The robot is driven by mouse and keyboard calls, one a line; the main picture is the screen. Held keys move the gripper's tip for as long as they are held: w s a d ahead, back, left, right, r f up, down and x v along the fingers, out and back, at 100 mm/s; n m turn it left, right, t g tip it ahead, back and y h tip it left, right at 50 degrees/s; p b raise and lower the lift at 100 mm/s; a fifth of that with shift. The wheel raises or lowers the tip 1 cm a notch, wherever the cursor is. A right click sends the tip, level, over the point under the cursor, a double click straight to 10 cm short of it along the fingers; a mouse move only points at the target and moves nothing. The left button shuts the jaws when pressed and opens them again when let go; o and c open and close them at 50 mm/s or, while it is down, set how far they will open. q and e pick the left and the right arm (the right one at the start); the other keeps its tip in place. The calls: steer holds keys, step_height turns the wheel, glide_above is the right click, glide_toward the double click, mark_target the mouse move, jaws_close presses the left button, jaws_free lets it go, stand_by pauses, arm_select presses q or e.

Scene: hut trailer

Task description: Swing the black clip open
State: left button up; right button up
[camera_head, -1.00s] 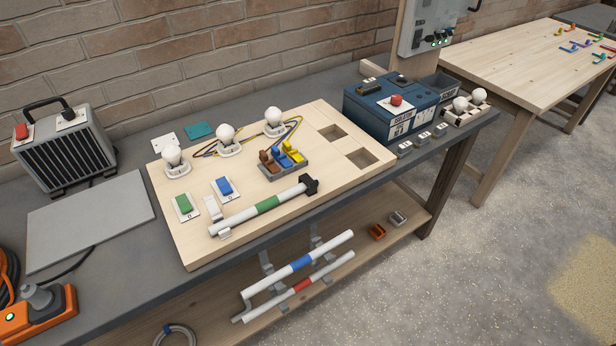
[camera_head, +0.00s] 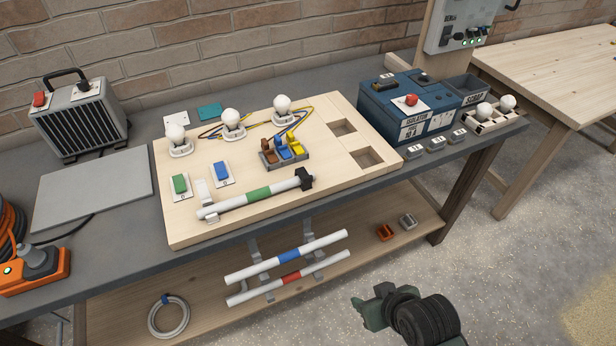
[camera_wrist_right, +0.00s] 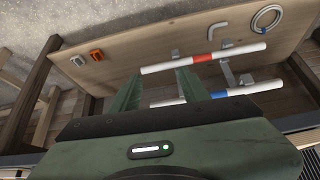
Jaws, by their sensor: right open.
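The black clip (camera_head: 305,178) sits at the right end of a white tube with a green band (camera_head: 258,193), near the front edge of the wooden board (camera_head: 190,228). It appears closed around the tube's end. A white clip (camera_head: 204,192) stands at the tube's left end, its upper part raised. My right gripper (camera_head: 364,308) is low in front of the bench, below and to the right of the black clip and well apart from it. In the right wrist view its fingers (camera_wrist_right: 160,88) are apart with nothing held. The black clip is not visible there.
Tubes with blue (camera_head: 287,255) and red (camera_head: 290,279) bands hang in brackets below the bench edge. The lower shelf holds a coiled hose (camera_head: 152,322) and small orange (camera_head: 385,232) and grey (camera_head: 407,221) clips. Bulbs (camera_head: 232,118) and a lever block (camera_head: 283,157) stand behind the green-banded tube.

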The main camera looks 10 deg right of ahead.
steer(key=w+a+r+t+y, duration=0.1)
steer(key=w+a+r+t, duration=0.1)
steer(key=w, duration=0.2)
steer(key=w+a+r+n+t+y, duration=0.1)
steer(key=w+a+r+t, duration=0.15)
steer(key=w, duration=0.25)
steer(key=w+a+r+t+y, duration=0.1)
steer(key=w+a+r+t, duration=0.1)
steer(key=w, duration=0.2)
steer(key=t+y, duration=0.1)
steer(key=t, duration=0.4)
glide_toward(308, 179)
steer(key=w, duration=0.3)
arm_select(q)
steer(key=shift+d+r+p, duration=0.35)
steer(key=shift+r+p, duration=0.35)
steer(key=shift+p, duration=0.05)
arm_select(e)
steer(key=x, duration=0.7)
steer(key=shift+w+a, duration=0.2)
steer(key=shift+a, duration=0.3)
jaws_close()
arm_select(q)
steer(key=shift+r, duration=0.1)
